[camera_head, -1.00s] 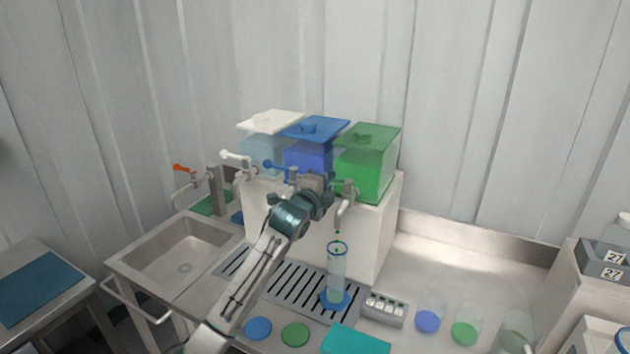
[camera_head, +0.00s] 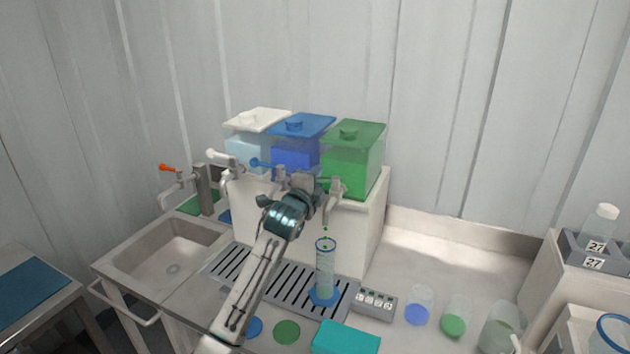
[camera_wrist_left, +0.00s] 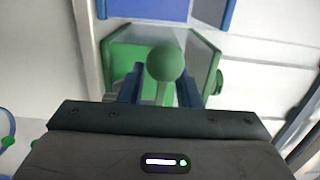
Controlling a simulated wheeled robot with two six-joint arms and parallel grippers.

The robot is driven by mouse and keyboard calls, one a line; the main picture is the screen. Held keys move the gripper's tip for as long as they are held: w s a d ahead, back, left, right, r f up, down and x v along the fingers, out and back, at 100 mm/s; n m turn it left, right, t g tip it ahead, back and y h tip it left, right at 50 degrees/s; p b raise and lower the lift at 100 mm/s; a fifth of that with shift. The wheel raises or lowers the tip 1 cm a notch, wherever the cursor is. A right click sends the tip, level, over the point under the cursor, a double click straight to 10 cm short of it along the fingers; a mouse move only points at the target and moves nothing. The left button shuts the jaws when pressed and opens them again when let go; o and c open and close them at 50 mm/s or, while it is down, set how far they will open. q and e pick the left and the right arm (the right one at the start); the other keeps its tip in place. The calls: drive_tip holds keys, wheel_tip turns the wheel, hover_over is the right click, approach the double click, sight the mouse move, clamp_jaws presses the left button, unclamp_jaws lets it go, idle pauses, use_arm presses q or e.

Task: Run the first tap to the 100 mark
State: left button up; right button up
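A tall clear measuring cylinder (camera_head: 325,268) with a blue rim and base stands upright on the drain grille, below the spout of the green tank's tap (camera_head: 331,212). Small green drops show between spout and rim. The cylinder's lower part looks pale and tinted; its marks and level are too small to read. My left gripper (camera_head: 316,186) is at the green tank's tap. In the left wrist view its blue fingers (camera_wrist_left: 158,88) stand apart on either side of the tap's lever, whose green ball knob (camera_wrist_left: 165,64) shows between them. My right gripper is out of view.
White, blue and green (camera_head: 352,160) tanks stand on a white block (camera_head: 350,240). A sink (camera_head: 172,250) is at left. A small numbered box (camera_head: 375,303), a teal block (camera_head: 346,338) and several small cups (camera_head: 418,305) lie near the cylinder. Bottles stand in a rack (camera_head: 592,255) at right.

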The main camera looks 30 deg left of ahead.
use_arm(q)
drive_tip(key=shift+s+f, duration=0.1)
drive_tip(key=shift+s, duration=0.2)
drive_tip(key=s+d+b, duration=0.1)
drive_tip(key=s+b, duration=0.3)
drive_tip(key=s, duration=0.6)
drive_tip(key=shift+d, duration=0.3)
idle(0.5)
idle(5.9)
